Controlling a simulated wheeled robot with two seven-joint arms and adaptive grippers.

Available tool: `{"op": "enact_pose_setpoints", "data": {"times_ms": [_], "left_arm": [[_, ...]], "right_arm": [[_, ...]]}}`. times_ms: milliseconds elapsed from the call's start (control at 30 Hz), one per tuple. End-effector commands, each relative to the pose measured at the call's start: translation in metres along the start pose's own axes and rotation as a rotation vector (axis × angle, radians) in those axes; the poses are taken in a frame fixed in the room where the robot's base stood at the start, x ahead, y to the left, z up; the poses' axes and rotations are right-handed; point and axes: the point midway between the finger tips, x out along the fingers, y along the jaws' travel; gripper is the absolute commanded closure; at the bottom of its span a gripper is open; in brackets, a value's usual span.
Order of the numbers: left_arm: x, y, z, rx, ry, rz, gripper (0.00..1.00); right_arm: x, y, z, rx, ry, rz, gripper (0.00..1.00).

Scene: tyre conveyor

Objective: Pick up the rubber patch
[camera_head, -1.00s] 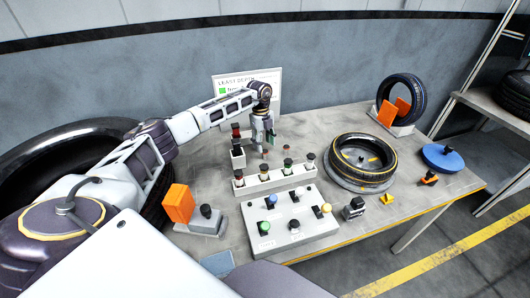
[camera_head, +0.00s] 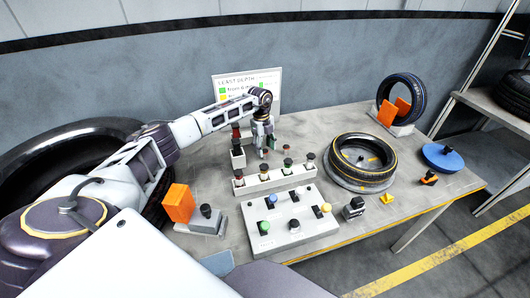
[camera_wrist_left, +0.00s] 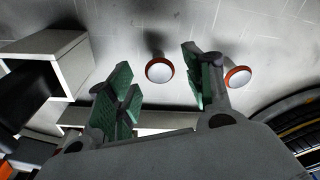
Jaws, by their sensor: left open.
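Two small round pieces with pale tops and red-orange rims show in the left wrist view, one near the middle (camera_wrist_left: 159,70) and one at the right (camera_wrist_left: 237,77). They look like rubber patches, but I cannot tell which one is the task's. In the head view, a small reddish piece (camera_head: 286,149) stands on the table beside my left gripper (camera_head: 264,149). The left gripper is open, with green-padded fingers (camera_wrist_left: 160,88) also in the wrist view. The middle piece appears in the gap between the fingers, with nothing gripped. My right gripper is out of view.
A white rack (camera_head: 270,180) with several dark-topped tools stands in front of the gripper. Nearby are a button panel (camera_head: 290,236), a tyre lying flat (camera_head: 343,181), an orange block (camera_head: 178,203) and a blue disc (camera_head: 442,158). A sign (camera_head: 270,78) stands behind.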

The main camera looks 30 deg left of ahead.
Motion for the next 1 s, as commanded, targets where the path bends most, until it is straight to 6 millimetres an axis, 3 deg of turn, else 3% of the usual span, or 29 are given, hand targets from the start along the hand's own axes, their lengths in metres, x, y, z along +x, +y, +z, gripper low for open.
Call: {"op": "enact_pose_setpoints", "data": {"times_ms": [467,767,1000], "left_arm": [[0.004,0.000,0.000,0.000,0.000,0.001,0.48],[0.005,0.000,0.000,0.000,0.000,0.001,0.48],[0.005,0.000,0.000,0.000,0.000,0.001,0.77]], "right_arm": [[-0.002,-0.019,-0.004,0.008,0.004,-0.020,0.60],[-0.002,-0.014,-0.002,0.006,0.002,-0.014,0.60],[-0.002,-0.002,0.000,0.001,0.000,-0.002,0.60]]}}
